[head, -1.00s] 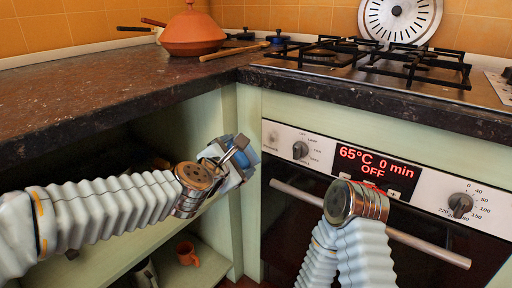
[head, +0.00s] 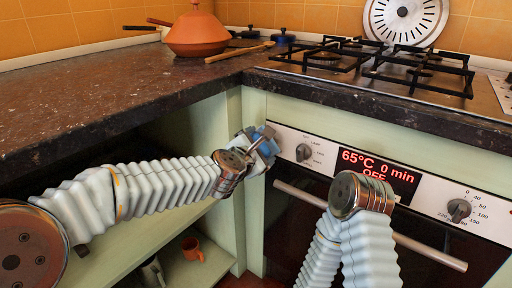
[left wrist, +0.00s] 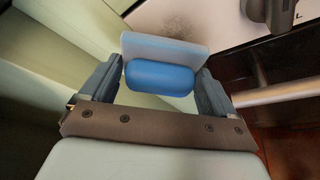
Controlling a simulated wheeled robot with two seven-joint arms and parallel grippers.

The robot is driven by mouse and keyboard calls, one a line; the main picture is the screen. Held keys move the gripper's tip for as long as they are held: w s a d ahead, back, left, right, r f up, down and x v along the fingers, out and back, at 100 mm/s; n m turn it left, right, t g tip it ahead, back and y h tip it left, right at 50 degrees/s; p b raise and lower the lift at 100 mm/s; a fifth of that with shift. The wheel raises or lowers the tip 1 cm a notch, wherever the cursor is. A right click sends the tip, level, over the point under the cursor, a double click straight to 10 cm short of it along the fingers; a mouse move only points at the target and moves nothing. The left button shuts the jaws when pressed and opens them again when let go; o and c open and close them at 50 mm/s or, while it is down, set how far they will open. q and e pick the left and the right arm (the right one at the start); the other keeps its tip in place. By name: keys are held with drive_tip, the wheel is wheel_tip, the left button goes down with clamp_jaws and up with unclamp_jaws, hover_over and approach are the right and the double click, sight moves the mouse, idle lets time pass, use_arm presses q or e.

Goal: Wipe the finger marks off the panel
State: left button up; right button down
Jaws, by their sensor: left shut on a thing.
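My left gripper (head: 264,146) is shut on a blue wiper (left wrist: 160,78) with a pale, flat pad (left wrist: 165,47), seen clearly between the two fingers in the left wrist view. The oven's white control panel (head: 428,196) runs along the front under the counter. A grey smudge of finger marks (left wrist: 178,24) shows on the panel just beyond the pad's upper edge. In the head view the wiper is at the panel's left end and hides that spot. I cannot tell whether the pad touches the panel. My right gripper is hidden behind its own wrist.
A left knob (head: 303,152), a red display (head: 378,172) and a right knob (head: 459,210) are on the panel. The oven handle (head: 425,249) sticks out below. The dark counter edge (head: 390,103) overhangs above. An open shelf with an orange mug (head: 192,249) is at left.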

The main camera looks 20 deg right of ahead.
sight(275, 148)
use_arm(q)
drive_tip(key=shift+w+d+p, duration=0.55)
drive_tip(key=shift+w+d, duration=0.05)
drive_tip(key=shift+d, duration=0.15)
idle(0.7)
drive_tip(key=shift+s, duration=0.1)
drive_tip(key=shift+s+d, duration=0.55)
drive_tip(key=shift+s, duration=0.2)
drive_tip(key=shift+s+d, duration=0.55)
drive_tip(key=shift+s, duration=0.15)
drive_tip(key=shift+d, duration=0.2)
drive_tip(key=shift+w+a, duration=0.65)
drive_tip(key=shift+w, duration=0.2)
drive_tip(key=shift+w+a, duration=0.6)
drive_tip(key=shift+w, duration=0.2)
drive_tip(key=shift+r, duration=0.1)
